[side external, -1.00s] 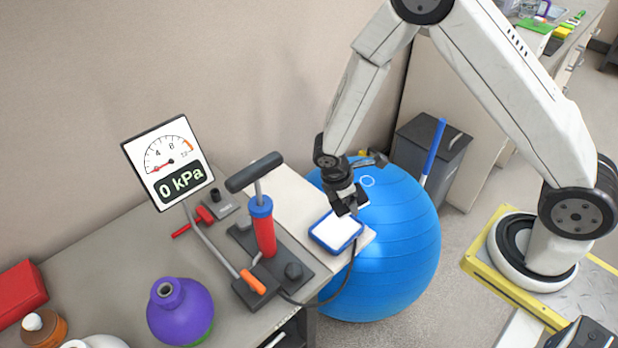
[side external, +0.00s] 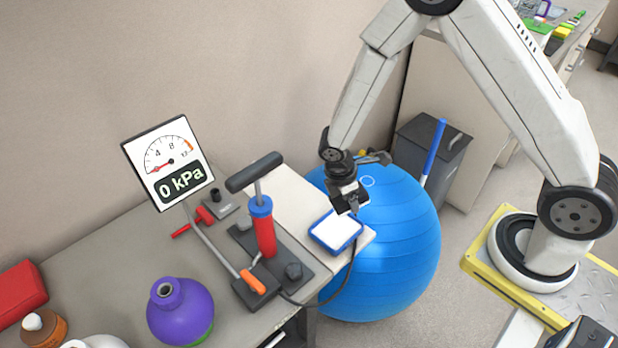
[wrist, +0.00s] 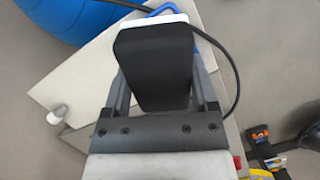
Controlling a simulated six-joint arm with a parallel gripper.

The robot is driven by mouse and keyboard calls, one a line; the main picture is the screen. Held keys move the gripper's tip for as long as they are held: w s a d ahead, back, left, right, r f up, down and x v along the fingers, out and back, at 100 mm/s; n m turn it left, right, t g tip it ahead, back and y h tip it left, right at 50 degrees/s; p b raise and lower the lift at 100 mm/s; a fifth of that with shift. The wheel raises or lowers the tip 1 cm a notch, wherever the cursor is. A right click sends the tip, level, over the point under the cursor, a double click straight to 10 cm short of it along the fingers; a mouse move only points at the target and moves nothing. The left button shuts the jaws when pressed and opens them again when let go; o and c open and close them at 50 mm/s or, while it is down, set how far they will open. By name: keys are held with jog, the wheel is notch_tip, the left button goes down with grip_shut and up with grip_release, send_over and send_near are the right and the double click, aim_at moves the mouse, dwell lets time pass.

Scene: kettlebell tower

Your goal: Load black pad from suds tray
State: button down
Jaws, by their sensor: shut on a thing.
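The black pad (wrist: 155,65) fills the space between the two fingers of my gripper (wrist: 160,75) in the wrist view. My gripper is shut on it. In the side view my gripper (side external: 350,205) is just above the far right edge of the suds tray, and the pad is hard to tell from the dark fingers. The suds tray (side external: 318,236) is a small blue tray with a white filling, on the corner of the light bench top. In the wrist view the pad hides most of the tray, leaving some blue rim (wrist: 162,9) showing.
A big blue ball (side external: 405,240) stands against the bench corner below my gripper. A red pump (side external: 263,230) with a black handle and a gauge reading 0 kPa (side external: 170,163) stand left of the tray. A black hose runs close by the tray.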

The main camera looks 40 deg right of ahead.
jog(key=shift+t+y, duration=0.4)
jog(key=shift+y, duration=0.5)
jog(key=shift+y, duration=0.5)
